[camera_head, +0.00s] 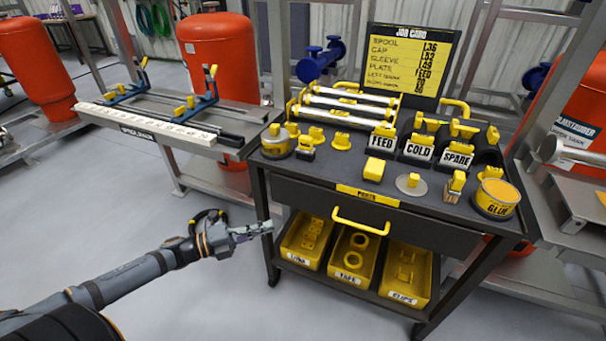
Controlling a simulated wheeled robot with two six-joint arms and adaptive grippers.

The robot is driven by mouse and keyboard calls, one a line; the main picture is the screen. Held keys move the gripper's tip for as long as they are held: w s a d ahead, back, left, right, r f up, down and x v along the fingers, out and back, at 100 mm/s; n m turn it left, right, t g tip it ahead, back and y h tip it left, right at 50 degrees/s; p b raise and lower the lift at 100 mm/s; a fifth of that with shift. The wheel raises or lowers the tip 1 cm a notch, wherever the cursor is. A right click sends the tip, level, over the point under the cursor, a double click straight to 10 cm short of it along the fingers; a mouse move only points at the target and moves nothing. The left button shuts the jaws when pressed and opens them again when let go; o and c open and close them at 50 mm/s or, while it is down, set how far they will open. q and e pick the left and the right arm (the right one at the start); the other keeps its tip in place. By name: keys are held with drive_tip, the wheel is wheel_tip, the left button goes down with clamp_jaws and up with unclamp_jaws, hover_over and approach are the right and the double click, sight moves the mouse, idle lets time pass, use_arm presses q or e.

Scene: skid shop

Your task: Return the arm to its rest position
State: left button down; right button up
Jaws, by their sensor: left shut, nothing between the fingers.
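My left arm comes in from the lower left, stretched out over the grey floor. My left gripper (268,227) is shut and empty. In the picture its tips end beside the left front leg of the black cart (258,195), below the cart's top. I cannot tell whether the tips touch the leg. My right gripper is not in view.
The cart top holds silver tubes (345,103), FEED, COLD and SPARE holders (419,149), a glue tub (494,198) and small yellow-handled parts. A drawer with a yellow handle (360,222) and yellow bins (352,256) are below. A steel bench (190,115) stands left.

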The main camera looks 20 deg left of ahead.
use_arm(q)
drive_tip(key=s+a+f+n+y, duration=0.1)
drive_tip(key=a+f+n+y, duration=0.4)
drive_tip(key=f+n+y, duration=0.5)
drive_tip(key=s+a+f+n+y, duration=0.1)
drive_tip(key=a+f+n+y, duration=0.2)
drive_tip(key=a+f+n, duration=0.7)
drive_tip(key=s+d+f+n+g+y, duration=0.1)
drive_tip(key=s+d+f+g, duration=0.2)
drive_tip(key=f, duration=0.4)
drive_tip(key=s+d+f+n+g+y, duration=0.1)
drive_tip(key=s+d+f+g, duration=0.1)
drive_tip(key=s+d+f, duration=0.3)
drive_tip(key=s+d+f+n+g+h, duration=0.1)
drive_tip(key=s+d+f+n+g, duration=0.45)
drive_tip(key=s+d+f, duration=0.45)
drive_tip(key=s+a+r+p, duration=0.2)
drive_tip(key=s+r+p, duration=0.8)
drive_tip(key=s+p, duration=0.5)
drive_tip(key=g+p, duration=0.1)
drive_tip(key=p, duration=0.5)
drive_tip(key=shift+s+r+m, duration=0.25)
drive_tip(key=shift+r+m, duration=0.1)
drive_tip(key=shift+r, duration=0.05)
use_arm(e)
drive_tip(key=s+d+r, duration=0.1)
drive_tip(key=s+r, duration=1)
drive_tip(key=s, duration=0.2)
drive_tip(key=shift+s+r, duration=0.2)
